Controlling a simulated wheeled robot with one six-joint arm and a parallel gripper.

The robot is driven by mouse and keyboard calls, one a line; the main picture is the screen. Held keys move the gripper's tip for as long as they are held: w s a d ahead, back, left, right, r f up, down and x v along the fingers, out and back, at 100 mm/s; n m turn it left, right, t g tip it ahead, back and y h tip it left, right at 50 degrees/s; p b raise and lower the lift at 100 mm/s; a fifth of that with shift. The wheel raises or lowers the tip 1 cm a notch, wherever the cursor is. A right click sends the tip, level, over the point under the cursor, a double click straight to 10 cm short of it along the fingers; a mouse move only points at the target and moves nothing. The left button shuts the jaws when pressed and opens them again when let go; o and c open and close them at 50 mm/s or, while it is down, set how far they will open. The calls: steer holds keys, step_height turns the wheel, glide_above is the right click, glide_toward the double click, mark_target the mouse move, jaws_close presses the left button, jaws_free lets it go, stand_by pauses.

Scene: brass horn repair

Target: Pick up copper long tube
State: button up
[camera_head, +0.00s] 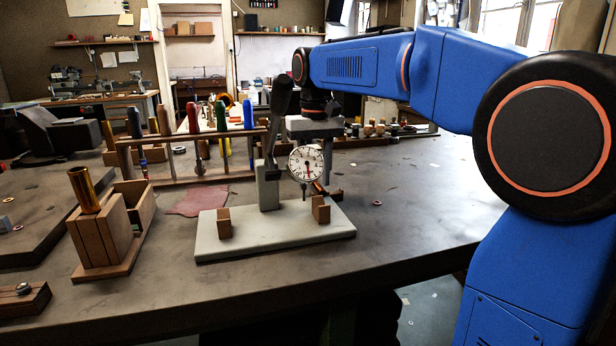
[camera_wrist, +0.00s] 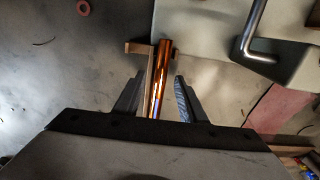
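The copper long tube (camera_wrist: 163,66) shows in the wrist view as a shiny orange-brown cylinder beside a wooden piece (camera_wrist: 148,70). My gripper (camera_wrist: 158,78) is open, with one finger on each side of the tube and a visible gap to the right finger. The wooden piece is also between the fingers. In the head view, a small part of the copper tube (camera_head: 319,188) shows behind the dial gauge stand, below my gripper (camera_head: 322,176). The rest of the tube and most of the fingers are hidden there.
A dial gauge (camera_head: 306,164) on a pale base plate (camera_head: 275,232) stands in front of my gripper. A wooden block (camera_head: 100,238) holding a brass tube (camera_head: 84,190) is at left. A tool rack (camera_head: 190,177) stands behind. The bench (camera_head: 420,215) is clear at right.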

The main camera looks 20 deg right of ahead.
jaws_close()
steer(key=shift+r, duration=0.1)
